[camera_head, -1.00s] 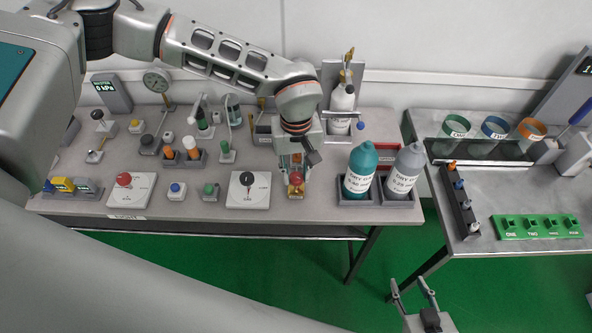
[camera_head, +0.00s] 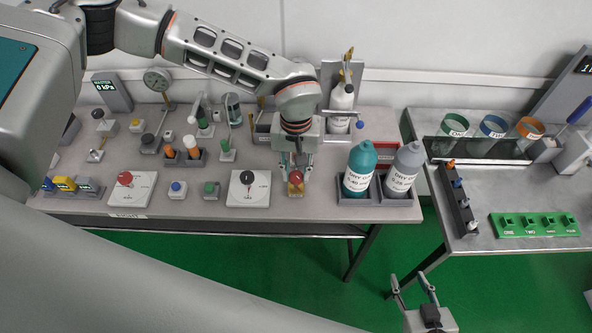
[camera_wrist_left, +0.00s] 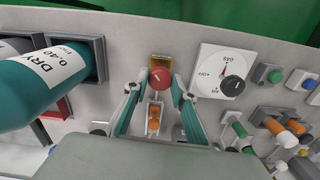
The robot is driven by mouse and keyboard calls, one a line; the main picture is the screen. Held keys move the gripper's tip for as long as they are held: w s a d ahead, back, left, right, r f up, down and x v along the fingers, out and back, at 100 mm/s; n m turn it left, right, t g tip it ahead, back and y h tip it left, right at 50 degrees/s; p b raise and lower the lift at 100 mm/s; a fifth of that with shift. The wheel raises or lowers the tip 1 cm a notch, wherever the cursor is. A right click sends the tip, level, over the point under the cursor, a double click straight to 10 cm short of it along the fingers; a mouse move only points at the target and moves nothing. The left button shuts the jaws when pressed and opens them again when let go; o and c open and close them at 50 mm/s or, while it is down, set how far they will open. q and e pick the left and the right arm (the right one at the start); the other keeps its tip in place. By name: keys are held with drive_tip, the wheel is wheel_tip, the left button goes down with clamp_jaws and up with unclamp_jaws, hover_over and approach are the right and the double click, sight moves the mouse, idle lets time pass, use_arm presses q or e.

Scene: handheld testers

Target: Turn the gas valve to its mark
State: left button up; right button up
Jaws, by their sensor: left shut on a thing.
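A red round knob (camera_wrist_left: 160,76) with a pale line sits on a brass-yellow block; the head view shows it (camera_head: 296,176) near the bench's front edge. My left gripper (camera_wrist_left: 161,88) points down, with one finger on each side of this knob, shut on it. Beside it lies a white dial plate (camera_head: 261,196) with a black knob (camera_head: 248,178). In the wrist view the plate (camera_wrist_left: 212,60) has lettering like "GAS" and a red mark. Which of the two is the gas valve is not clear. My right gripper (camera_head: 413,287) is open and empty, low in front of the benches.
Teal (camera_head: 359,170) and grey (camera_head: 403,171) bottles stand in dark holders right of the left gripper. A plate with a red knob (camera_head: 124,179) lies further left. Several small fittings fill the bench; a second bench (camera_head: 480,205) is at right.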

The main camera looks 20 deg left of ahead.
sight(296, 175)
use_arm(q)
drive_tip(key=o, duration=1.1)
drive_tip(key=shift+r, duration=0.1)
wheel_tip(296, 175, up, 12)
drive_tip(key=shift+f, duration=0.1)
